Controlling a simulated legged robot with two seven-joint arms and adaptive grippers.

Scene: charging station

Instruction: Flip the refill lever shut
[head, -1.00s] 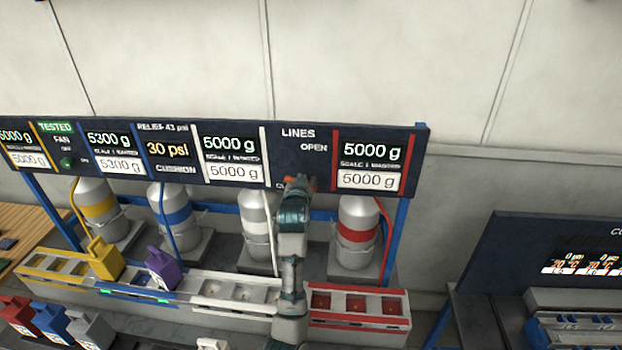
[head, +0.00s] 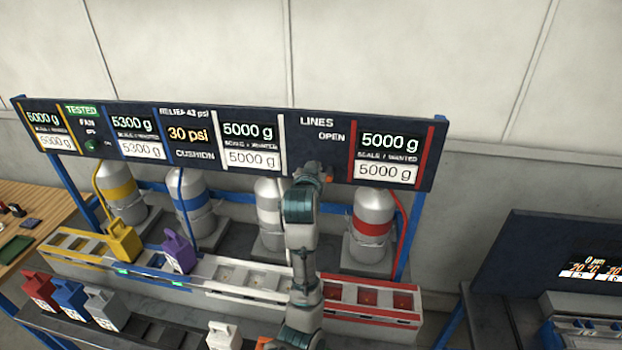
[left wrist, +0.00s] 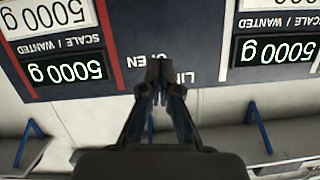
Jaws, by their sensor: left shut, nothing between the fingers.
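The dark panel (head: 300,155) carries the words LINES and OPEN between two 5000 g readouts. My left arm rises in front of it in the head view, and the wrist end (head: 310,180) covers the panel's lower part below LINES. In the left wrist view, which is upside down, my left gripper (left wrist: 158,82) is shut and empty, its fingertips over the panel beside the LINES and OPEN lettering. I cannot make out the refill lever; it may be hidden behind the gripper or wrist. Whether the fingers touch anything is unclear. My right gripper is not in view.
Several grey cylinders with coloured bands, such as the red-banded one (head: 371,228), stand below the panel. In front is a row of coloured trays with a yellow container (head: 124,243) and a purple container (head: 179,252). A second station (head: 520,260) stands at the right.

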